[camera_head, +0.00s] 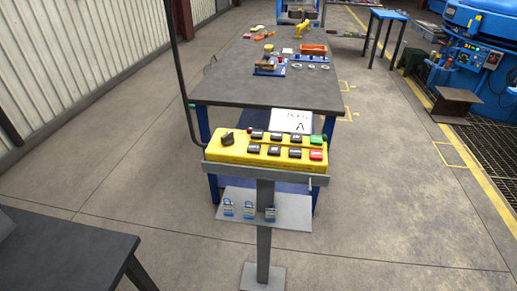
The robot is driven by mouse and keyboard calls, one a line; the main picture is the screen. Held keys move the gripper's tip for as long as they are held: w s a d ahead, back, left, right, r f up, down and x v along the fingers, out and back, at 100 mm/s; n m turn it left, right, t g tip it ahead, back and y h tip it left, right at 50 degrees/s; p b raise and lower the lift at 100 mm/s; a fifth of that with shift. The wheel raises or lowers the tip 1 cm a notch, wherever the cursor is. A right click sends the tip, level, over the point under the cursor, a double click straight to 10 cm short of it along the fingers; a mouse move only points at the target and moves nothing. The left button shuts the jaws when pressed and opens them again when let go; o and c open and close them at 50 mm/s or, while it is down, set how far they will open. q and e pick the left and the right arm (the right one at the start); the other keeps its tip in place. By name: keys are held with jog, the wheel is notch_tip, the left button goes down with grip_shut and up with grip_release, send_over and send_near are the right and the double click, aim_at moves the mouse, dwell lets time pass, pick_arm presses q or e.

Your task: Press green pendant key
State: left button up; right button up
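The yellow pendant (237,156) lies on a grey post stand in the middle of the head view. It has a black knob at its left and two rows of dark keys. The green key (317,140) is at the right end of its upper row. A red key (316,155) sits just below it. Nothing covers the green key. Neither of my grippers shows in this view.
A small shelf (290,213) with several padlocks is on the post. Behind stands a dark workbench (225,90) with tools and an orange tray (314,49). A dark table (60,250) is at lower left. Floor is clear on both sides of the stand.

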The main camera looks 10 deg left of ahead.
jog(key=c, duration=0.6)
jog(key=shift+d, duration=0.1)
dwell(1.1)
